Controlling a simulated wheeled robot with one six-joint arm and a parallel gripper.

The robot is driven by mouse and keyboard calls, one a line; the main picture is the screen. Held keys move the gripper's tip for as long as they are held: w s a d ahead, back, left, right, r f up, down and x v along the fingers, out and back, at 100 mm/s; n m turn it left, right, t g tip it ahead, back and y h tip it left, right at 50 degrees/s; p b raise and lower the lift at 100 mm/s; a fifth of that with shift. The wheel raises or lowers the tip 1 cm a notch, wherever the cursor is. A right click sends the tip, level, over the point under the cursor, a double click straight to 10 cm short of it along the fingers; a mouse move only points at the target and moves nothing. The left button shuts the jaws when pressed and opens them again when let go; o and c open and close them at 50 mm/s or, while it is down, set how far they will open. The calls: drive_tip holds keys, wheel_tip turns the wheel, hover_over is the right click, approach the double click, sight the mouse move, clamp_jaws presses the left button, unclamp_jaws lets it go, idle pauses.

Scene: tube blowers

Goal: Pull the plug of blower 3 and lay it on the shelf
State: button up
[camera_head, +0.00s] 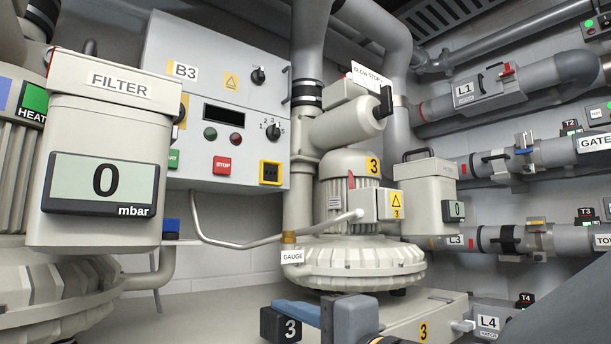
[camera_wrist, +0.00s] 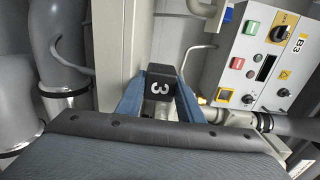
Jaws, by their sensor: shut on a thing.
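A black plug (camera_head: 281,325) with a white 3 is held in my gripper (camera_head: 297,309), low in front of blower 3 in the head view. In the wrist view the plug (camera_wrist: 160,82) sits between the two blue fingers of my gripper (camera_wrist: 160,95). Blower 3 (camera_head: 362,262) is the cream machine with a yellow 3 label. Control panel B3 (camera_head: 215,75) stands behind it, with a yellow-framed black socket (camera_head: 270,172) at its lower right. The plug is well apart from this socket. A narrow pale ledge (camera_head: 183,242) shows below the panel.
A filter box (camera_head: 105,130) with a display reading 0 fills the left foreground. A grey cable (camera_head: 240,243) runs from blower 3 toward the panel. A blue block (camera_head: 171,228) stands by the ledge. Pipes L1 (camera_head: 490,90) and L3 (camera_head: 490,240) lie at right.

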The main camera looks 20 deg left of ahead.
drive_tip(key=shift+f, duration=0.1)
drive_tip(key=shift+r+p, duration=1.85)
drive_tip(key=shift+r, duration=0.7)
drive_tip(key=n, duration=0.4)
drive_tip(key=shift+n, duration=0.3)
drive_tip(key=n, duration=0.4)
drive_tip(key=shift+n, duration=0.4)
drive_tip(key=n, duration=0.3)
drive_tip(key=shift+n, duration=0.4)
drive_tip(key=n, duration=0.4)
drive_tip(key=shift+n, duration=0.4)
